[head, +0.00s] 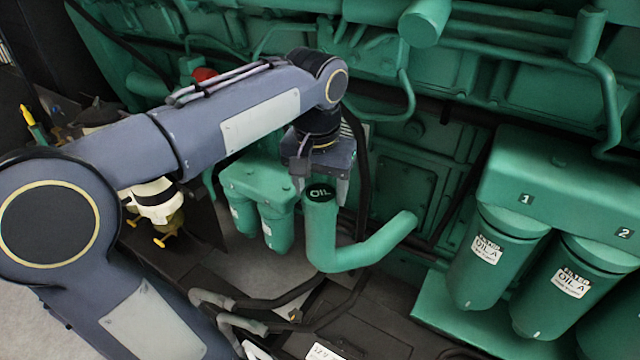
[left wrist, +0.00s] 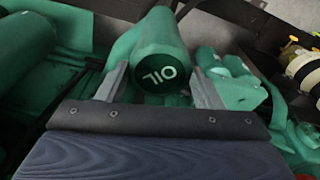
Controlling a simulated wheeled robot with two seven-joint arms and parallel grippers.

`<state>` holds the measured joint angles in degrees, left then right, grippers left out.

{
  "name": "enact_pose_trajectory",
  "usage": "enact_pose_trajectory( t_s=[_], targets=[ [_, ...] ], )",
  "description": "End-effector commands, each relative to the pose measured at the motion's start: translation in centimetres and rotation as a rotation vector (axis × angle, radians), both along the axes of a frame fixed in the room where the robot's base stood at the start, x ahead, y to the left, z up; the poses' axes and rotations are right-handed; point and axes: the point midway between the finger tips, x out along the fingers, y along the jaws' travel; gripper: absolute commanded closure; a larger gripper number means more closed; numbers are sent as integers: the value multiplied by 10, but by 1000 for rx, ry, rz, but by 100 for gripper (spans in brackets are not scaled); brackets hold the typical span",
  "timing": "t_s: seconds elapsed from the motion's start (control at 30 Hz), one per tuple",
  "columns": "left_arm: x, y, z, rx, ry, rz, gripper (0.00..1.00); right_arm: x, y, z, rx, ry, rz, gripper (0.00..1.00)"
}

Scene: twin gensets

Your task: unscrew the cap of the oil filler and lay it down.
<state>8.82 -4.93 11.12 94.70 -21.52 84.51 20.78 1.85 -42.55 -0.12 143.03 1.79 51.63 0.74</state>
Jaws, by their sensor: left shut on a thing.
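The oil filler (head: 325,235) is a bent green pipe standing up in front of the engine. The cap (left wrist: 162,77) also shows between my fingers in the left wrist view. My left gripper (head: 321,184) comes down from above and is shut on the cap, one finger on each side. I cannot tell whether the cap is loose on the pipe. My right gripper is not in view.
Green oil filters (head: 487,258) hang under a numbered housing (head: 560,185) at the right. Smaller green filters (head: 276,228) stand just left of the filler. Dark hoses (head: 265,303) run below. Green engine pipework (head: 425,22) fills the back.

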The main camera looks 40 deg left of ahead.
Motion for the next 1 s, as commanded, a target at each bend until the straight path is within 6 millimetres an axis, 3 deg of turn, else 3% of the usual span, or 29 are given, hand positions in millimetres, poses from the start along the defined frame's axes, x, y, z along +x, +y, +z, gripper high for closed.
enact_pose_trajectory(
  t_s=[0.17, 0.43, 0.7, 0.73, 0.9, 1.0],
  targets=[
    [1, 0, 4, 2, -8, 49, 64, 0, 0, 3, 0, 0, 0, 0],
    [2, 0, 4, 1, -8, 369, 64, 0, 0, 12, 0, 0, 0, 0],
    [2, 0, 3, 1, -10, 401, 64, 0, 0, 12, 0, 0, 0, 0],
    [2, 0, 3, 1, -10, 401, 36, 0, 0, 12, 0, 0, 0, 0],
    [1, 0, 2, 1, -6, 399, 15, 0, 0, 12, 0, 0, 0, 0],
    [1, 0, 2, 0, -5, 399, 15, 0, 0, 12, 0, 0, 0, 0]
  ],
)
